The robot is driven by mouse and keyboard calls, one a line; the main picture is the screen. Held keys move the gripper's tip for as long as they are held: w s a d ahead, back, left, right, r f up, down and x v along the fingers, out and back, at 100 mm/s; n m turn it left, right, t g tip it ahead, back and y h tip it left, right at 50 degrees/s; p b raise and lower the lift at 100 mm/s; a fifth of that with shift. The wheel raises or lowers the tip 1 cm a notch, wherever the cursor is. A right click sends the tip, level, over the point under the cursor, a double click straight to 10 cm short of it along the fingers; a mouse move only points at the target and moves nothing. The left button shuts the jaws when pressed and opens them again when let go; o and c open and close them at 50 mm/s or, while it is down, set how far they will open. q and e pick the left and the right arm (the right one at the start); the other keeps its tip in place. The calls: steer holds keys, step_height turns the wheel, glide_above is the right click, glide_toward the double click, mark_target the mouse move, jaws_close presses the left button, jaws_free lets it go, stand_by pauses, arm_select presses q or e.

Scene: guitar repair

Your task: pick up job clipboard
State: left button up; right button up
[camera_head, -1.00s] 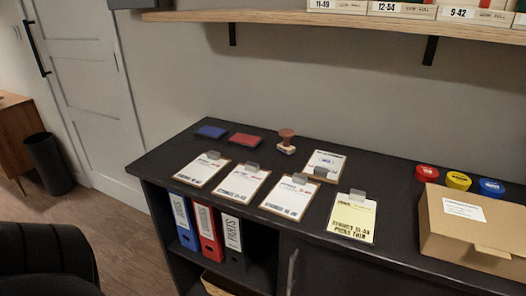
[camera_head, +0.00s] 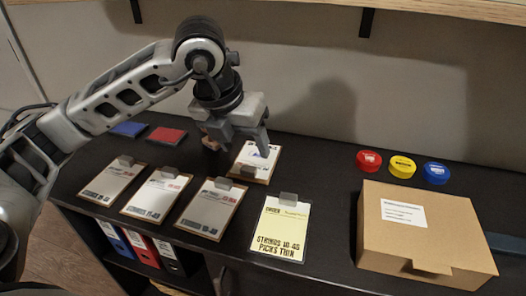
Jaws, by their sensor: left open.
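Several job clipboards lie flat on the black cabinet top (camera_head: 325,178). Three in a front row carry white sheets: the left one (camera_head: 112,186), the middle one (camera_head: 156,196) and the right one (camera_head: 209,209). A clipboard with a yellow sheet (camera_head: 280,228) lies to their right, reading "STRINGS 10-46 PICKS THIN". Another white-sheet clipboard (camera_head: 258,160) lies behind them, partly covered by my left gripper. My left gripper (camera_head: 240,150) points down, open and empty, over or just in front of that rear clipboard; its exact height is unclear. My right gripper is out of view.
A cardboard box (camera_head: 424,240) stands at the right. Red (camera_head: 368,161), yellow (camera_head: 402,167) and blue (camera_head: 435,173) round tins sit behind it. Blue (camera_head: 128,129) and red (camera_head: 167,135) pads lie at the back left. Binders (camera_head: 141,248) stand below.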

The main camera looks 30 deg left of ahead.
arm_select(q)
steer(key=w+a+r+n+y, duration=0.1)
steer(key=a+y, duration=0.1)
steer(key=a, duration=0.2)
glide_toward(248, 169)
steer(key=shift+w+a+f+p, duration=0.15)
steer(key=shift+a+f, duration=0.15)
steer(key=shift+f, duration=0.3)
steer(key=shift+w+a+f+p, duration=0.15)
steer(key=shift+a+f, duration=0.15)
steer(key=shift+f, duration=0.3)
steer(key=shift+d+p+x, duration=0.2)
steer(key=shift+p+x, duration=0.1)
steer(key=shift+x, duration=1.2)
steer(key=shift+d+p+x, duration=0.25)
steer(key=shift+p+x, duration=0.05)
steer(key=shift+x, duration=1.25)
steer(key=shift+t, duration=0.3)
steer(key=c, duration=1.2)
